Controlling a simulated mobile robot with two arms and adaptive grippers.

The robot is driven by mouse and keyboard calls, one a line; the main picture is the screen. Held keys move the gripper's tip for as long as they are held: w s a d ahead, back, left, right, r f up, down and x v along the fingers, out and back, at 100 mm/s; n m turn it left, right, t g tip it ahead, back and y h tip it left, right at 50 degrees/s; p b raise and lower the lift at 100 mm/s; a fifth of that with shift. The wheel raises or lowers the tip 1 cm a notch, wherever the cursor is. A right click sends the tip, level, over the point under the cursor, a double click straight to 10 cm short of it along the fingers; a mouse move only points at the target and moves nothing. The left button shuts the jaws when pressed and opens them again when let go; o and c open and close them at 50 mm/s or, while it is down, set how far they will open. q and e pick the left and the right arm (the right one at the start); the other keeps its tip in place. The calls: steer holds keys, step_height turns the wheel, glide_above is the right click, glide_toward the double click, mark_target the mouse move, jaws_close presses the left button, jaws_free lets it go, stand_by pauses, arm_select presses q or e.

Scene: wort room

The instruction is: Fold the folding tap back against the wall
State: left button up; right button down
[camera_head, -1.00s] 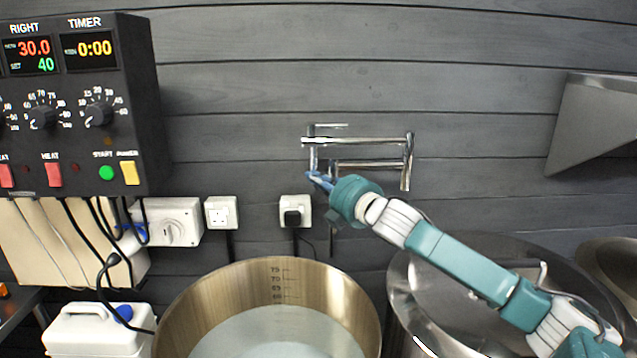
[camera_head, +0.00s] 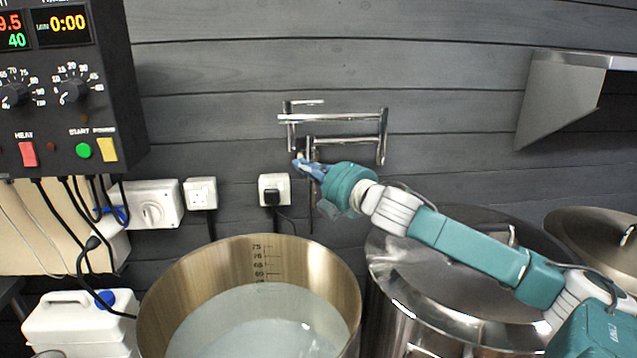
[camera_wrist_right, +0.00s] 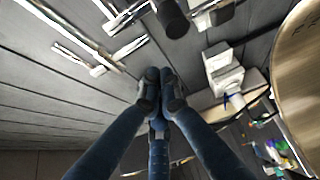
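The folding tap (camera_head: 335,117) is a chrome double-jointed pipe on the grey plank wall. Its upper and lower arms run side by side, joined by an upright at the right (camera_head: 382,138); a short handle (camera_head: 303,103) sits at its left end. My right gripper (camera_head: 298,163), blue-tipped, is just below the tap's left end; contact cannot be told. In the wrist view its dark fingers (camera_wrist_right: 160,88) meet with nothing visible between them, and chrome tap pieces (camera_wrist_right: 122,18) show beyond at upper left. My left gripper is not in view.
An open steel pot (camera_head: 180,290) of liquid stands below the tap. A lidded steel vessel (camera_head: 400,310) is under my right arm. A control box (camera_head: 120,100), sockets (camera_head: 200,193) with a black plug, and a white canister (camera_head: 75,325) are left. A steel hood (camera_head: 560,100) is right.

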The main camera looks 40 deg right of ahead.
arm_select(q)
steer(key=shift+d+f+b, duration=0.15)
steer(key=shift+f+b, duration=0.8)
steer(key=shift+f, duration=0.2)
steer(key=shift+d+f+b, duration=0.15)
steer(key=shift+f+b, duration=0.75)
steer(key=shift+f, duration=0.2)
arm_select(e)
steer(key=shift+s+a+r, duration=0.1)
steer(key=shift+s+r, duration=0.05)
steer(key=shift+s, duration=1.3)
steer(key=shift+s+a+r, duration=0.1)
steer(key=shift+s, duration=1.3)
